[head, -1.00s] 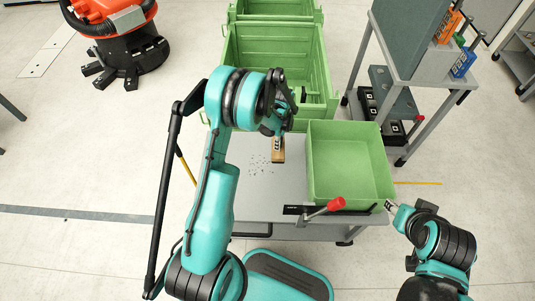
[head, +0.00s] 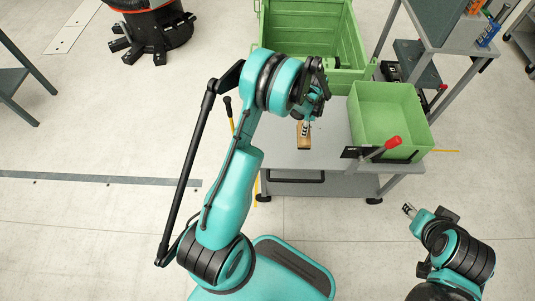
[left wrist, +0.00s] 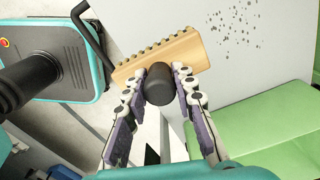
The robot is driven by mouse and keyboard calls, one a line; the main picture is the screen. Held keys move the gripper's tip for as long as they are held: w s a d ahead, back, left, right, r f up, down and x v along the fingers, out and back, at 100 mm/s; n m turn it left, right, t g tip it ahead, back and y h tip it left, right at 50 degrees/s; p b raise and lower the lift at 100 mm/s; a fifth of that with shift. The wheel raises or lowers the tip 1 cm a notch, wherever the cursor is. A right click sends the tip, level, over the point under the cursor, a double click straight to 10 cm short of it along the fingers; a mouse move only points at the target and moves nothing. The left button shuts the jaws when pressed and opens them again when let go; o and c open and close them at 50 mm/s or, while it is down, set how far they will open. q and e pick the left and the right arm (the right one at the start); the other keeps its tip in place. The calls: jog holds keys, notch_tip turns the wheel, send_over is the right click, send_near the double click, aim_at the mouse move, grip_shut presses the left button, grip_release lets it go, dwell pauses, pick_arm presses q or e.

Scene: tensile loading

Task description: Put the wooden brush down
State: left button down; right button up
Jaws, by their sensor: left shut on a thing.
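The wooden brush (head: 304,138) is a light-brown block with a scalloped edge. It shows fully in the left wrist view (left wrist: 165,55), with a dark round handle (left wrist: 171,88) pointing toward the camera. My left gripper (head: 308,118) is shut on this handle, with its fingers (left wrist: 165,85) on either side. In the head view the brush appears near the front of the grey table (head: 280,155); I cannot tell whether it touches the top. My right gripper (head: 408,208) is at the lower right, away from the table; its jaw state is unclear.
A green bin (head: 390,112) stands on the table's right part, beside a red-knobbed lever (head: 393,142). A larger green crate (head: 350,60) is behind. Dark specks (left wrist: 232,20) lie on the tabletop beside the brush. Open floor (head: 90,230) is at the left.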

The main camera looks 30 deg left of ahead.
pick_arm(q)
jog(key=s+a+f+b, duration=0.1)
jog(key=a+f+b, duration=0.1)
jog(key=a+f, duration=0.1)
jog(key=s+a+f+b, duration=0.2)
jog(key=a+f, duration=0.1)
jog(key=f, duration=0.1)
jog(key=s+a+f+b, duration=0.2)
jog(key=a+f, duration=0.2)
jog(key=shift+a+f, duration=0.1)
jog(key=c, duration=1.2)
grip_release()
